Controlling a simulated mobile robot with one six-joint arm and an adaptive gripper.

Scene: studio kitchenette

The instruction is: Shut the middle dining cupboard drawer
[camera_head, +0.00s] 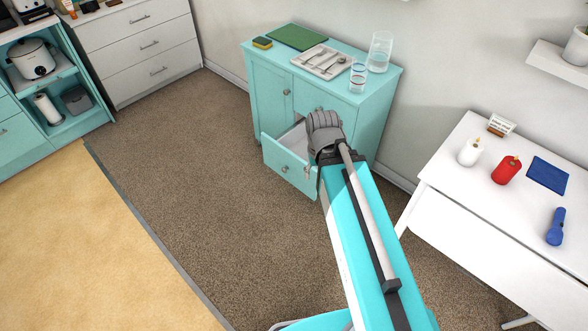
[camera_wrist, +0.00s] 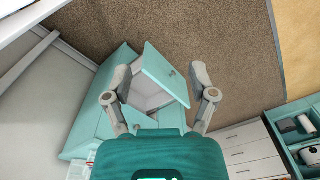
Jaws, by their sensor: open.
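The teal dining cupboard (camera_head: 268,92) stands against the wall. Its drawer (camera_head: 285,165) is pulled out low on the front, with a round knob on its face and a pale, empty-looking interior. In the wrist view the open drawer (camera_wrist: 166,70) shows between and beyond my fingers, its knob facing away from the cupboard. My gripper (camera_head: 309,168) is by the drawer's right end in the head view, and my arm hides part of the drawer and cupboard. In the wrist view my gripper (camera_wrist: 161,83) has its fingers spread with nothing between them. Contact with the drawer cannot be told.
The cupboard top holds a green board (camera_head: 297,37), a sponge (camera_head: 262,43), a cutlery tray (camera_head: 318,61) and glasses (camera_head: 380,52). A white table (camera_head: 470,200) with candles stands at right. The carpet (camera_head: 200,190) before the drawer is clear.

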